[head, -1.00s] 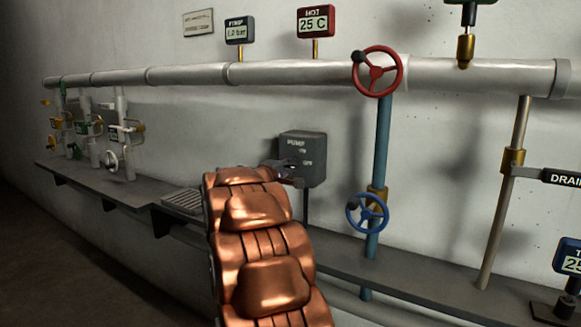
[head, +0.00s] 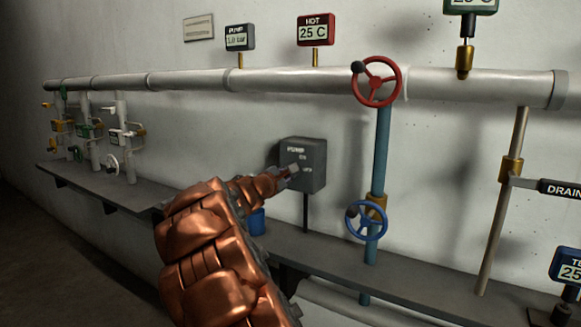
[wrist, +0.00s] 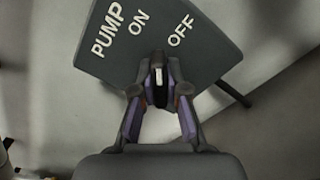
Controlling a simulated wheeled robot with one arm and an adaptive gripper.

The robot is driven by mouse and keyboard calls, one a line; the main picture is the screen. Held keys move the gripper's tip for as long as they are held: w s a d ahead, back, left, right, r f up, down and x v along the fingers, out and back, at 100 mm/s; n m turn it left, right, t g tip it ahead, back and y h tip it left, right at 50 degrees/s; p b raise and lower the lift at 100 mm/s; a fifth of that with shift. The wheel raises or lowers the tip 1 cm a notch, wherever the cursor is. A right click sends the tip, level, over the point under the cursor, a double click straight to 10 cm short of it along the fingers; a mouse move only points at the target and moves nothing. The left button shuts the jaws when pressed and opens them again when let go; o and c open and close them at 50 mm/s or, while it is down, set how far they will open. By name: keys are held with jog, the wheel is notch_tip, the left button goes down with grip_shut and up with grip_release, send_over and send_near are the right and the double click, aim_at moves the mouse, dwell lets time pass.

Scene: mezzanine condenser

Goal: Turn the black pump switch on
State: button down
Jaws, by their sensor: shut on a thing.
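The grey pump box (head: 312,160) is mounted in front of the wall, above the shelf. It also fills the upper part of the wrist view (wrist: 200,35), with the labels PUMP, ON and OFF. The black pump switch (wrist: 159,92), with a white mark, sits between my fingers at the lower edge of the box face. My gripper (wrist: 159,75) is shut on the switch. In the head view my gripper (head: 288,172) is at the box front and hides the switch.
A red handwheel (head: 376,82) and a blue handwheel (head: 366,221) sit on the blue pipe right of the box. A blue container (head: 257,222) stands on the shelf (head: 325,255) beside my arm. Small valves (head: 113,140) line the far left.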

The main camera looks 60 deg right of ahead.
jog(key=n+p, duration=0.2)
jog(key=shift+r+n+p, duration=0.15)
jog(key=shift+n+p, duration=0.2)
jog(key=shift+n, duration=0.05)
jog(key=shift+n+p, duration=0.6)
jog(key=shift+n, duration=0.1)
jog(key=c, duration=1.2)
grip_release()
jog(key=a, duration=1.2)
jog(key=shift+s, duration=0.3)
